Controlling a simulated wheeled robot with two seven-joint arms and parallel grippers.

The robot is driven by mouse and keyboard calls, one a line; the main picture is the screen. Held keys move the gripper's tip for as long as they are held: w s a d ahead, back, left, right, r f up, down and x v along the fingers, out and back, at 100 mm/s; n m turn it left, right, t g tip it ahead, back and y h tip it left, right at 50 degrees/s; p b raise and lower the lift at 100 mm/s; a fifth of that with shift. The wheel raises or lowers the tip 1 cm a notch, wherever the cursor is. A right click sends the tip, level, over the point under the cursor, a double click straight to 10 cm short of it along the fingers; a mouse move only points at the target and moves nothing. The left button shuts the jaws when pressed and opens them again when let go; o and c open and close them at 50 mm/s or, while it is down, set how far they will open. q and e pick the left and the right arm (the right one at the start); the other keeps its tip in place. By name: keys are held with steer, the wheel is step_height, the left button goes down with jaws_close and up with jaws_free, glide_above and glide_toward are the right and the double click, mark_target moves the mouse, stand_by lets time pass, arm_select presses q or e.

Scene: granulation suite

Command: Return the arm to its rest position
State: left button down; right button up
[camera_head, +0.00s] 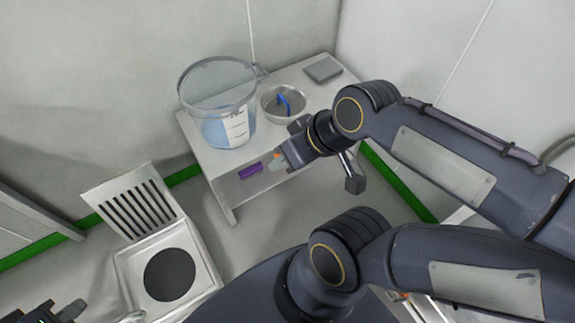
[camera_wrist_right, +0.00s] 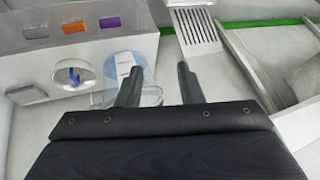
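My right gripper (camera_head: 291,143) is at the front right edge of the grey table (camera_head: 195,143), its arm coming in from the right. In the right wrist view its two fingers (camera_wrist_right: 158,80) stand apart with nothing held between them. A dark end piece that appears to be my left gripper (camera_head: 52,311) is cut off at the bottom left corner of the head view; its fingers cannot be made out.
A clear bucket (camera_head: 212,100) with bluish contents and a bowl (camera_head: 270,112) with a blue-handled tool stand on the table, with a grey block (camera_head: 323,69) behind. A slotted lid (camera_head: 135,208) stands up beside a unit with a black disc (camera_head: 170,275).

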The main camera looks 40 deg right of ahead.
steer(key=shift+s+a+f+m+y, duration=0.15)
steer(key=shift+s+a+m, duration=0.25)
steer(key=shift+m, duration=0.1)
steer(key=shift+s+a+f+m+y, duration=0.1)
steer(key=shift+s+a+m+y, duration=0.05)
steer(key=shift+s+a+m, duration=0.3)
steer(key=shift+d, duration=0.1)
